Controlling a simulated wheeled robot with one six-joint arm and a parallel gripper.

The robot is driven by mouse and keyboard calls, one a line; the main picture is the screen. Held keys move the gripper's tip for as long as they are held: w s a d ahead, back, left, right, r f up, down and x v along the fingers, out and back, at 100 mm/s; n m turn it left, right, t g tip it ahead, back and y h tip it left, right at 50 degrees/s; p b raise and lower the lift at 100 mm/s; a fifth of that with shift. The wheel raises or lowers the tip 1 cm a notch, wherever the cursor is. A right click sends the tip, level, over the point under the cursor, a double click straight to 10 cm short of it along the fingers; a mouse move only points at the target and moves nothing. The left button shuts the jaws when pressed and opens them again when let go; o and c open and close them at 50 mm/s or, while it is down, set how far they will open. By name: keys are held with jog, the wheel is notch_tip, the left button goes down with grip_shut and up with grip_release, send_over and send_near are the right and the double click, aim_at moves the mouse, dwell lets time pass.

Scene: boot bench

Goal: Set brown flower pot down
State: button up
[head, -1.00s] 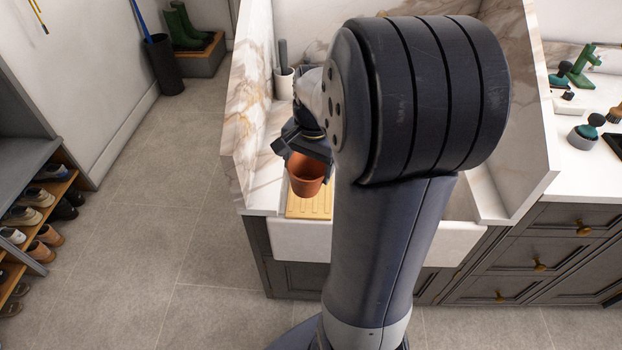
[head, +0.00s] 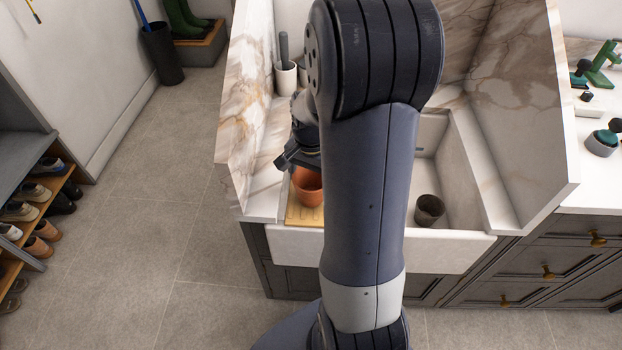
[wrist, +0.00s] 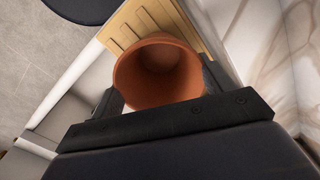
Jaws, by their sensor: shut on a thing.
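The brown flower pot (head: 308,187) is a terracotta pot, upright with its mouth facing up. It is over the wooden drainboard (head: 300,214) at the left end of the sink. My gripper (head: 299,160) is shut on it; in the wrist view the jaws (wrist: 165,98) lie on both sides of the pot (wrist: 158,72). I cannot tell whether the pot's base touches the board. My arm hides part of the pot's right side in the head view.
A dark pot (head: 429,209) stands inside the white sink (head: 455,190). A white holder with a grey-handled tool (head: 286,78) stands behind the board. Marble panels (head: 245,125) rise at left and right. A shoe rack (head: 30,200) is far left.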

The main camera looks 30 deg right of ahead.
jog(key=shift+f, duration=0.4)
jog(key=shift+f, duration=0.15)
jog(key=o, duration=1)
notch_tip(320, 180, up, 12)
jog(key=shift+r+p, duration=0.2)
jog(key=shift+p, duration=0.15)
